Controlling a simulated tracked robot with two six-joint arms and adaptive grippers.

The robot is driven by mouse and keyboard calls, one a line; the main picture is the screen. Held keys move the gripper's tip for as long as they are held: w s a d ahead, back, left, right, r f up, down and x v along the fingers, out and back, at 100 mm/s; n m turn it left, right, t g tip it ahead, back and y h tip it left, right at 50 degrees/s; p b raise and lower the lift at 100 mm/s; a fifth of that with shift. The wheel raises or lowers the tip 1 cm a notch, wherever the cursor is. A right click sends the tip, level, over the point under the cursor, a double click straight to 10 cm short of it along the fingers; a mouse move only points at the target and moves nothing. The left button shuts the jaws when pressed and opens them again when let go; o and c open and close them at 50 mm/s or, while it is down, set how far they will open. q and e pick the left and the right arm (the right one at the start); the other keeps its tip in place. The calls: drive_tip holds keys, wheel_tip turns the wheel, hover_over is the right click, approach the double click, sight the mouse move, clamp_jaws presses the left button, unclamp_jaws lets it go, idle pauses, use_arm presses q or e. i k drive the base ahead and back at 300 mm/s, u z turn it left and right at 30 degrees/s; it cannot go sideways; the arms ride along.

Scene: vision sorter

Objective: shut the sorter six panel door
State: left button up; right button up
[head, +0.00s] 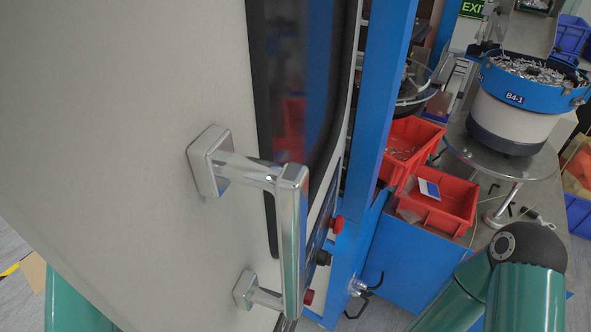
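A large pale grey panel door (110,130) fills the left of the head view, close to me and seen at a slant. A silver bar handle (291,235) stands out from its face on two square mounts. A blue frame post (375,100) rises to the right of the door, with a dark glossy panel (290,70) between them. I cannot tell how wide the gap between door and frame is. My green arm links show at the bottom left and bottom right. Neither gripper is in view.
Red buttons (336,224) sit beside the handle. Right of the post, red bins (440,203) hold small parts. A blue-rimmed bowl feeder (522,90) labelled B4-1 stands on a metal table at the upper right. Blue crates (572,35) stand behind it.

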sight(176, 164)
drive_tip(key=z, duration=0.05)
drive_tip(key=k, duration=1)
drive_tip(key=z, duration=0.6)
drive_tip(key=i, duration=0.35)
drive_tip(key=u, duration=0.3)
